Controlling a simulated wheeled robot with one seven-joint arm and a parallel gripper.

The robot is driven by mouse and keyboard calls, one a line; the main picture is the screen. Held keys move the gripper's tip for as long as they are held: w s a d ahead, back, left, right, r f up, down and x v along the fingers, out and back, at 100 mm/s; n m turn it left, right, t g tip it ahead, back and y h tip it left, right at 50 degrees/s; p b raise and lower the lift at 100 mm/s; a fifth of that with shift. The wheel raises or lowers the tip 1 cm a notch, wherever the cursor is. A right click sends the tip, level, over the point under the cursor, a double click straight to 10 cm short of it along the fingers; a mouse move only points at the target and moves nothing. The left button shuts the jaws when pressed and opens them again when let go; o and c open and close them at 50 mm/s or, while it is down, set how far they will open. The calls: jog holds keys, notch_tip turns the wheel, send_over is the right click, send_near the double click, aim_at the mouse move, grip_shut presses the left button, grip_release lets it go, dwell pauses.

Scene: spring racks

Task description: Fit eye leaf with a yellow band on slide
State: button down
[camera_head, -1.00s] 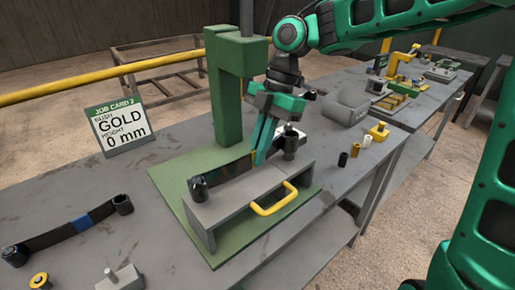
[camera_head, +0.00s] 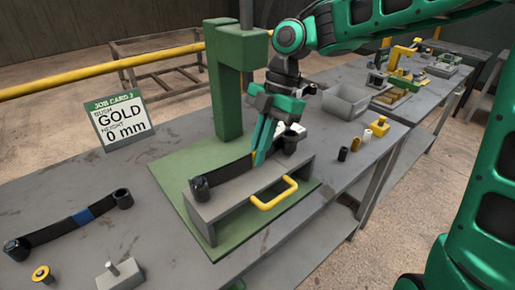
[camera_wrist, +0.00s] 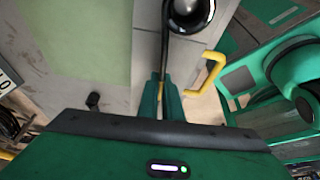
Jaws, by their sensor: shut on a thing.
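My gripper (camera_head: 260,160) is shut on a dark eye leaf (camera_head: 232,170), gripping it near its middle. One leaf eye (camera_head: 199,188) is over the left end of the grey slide (camera_head: 258,182), the other (camera_head: 289,145) over its far right end. I cannot tell whether the leaf touches the slide. A thin yellow sliver shows between the fingers in the wrist view (camera_wrist: 161,88); the fingers hide any band in the head view. The slide has a yellow handle (camera_head: 273,194) and sits on a green base plate (camera_head: 172,172). One eye (camera_wrist: 188,14) shows in the wrist view.
A green column (camera_head: 232,85) rises behind the slide. A blue-banded leaf (camera_head: 75,220), a gold bush (camera_head: 41,274) and a grey pin block (camera_head: 121,275) lie at left. Small bushes (camera_head: 343,153) and a grey bin (camera_head: 347,102) stand right. A job card (camera_head: 120,119) reads GOLD, 0 mm.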

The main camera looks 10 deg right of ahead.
dwell(0.4)
jog(key=c, duration=1.4)
grip_release()
jog(key=shift+f, duration=0.1)
jog(key=shift+r, duration=3.5)
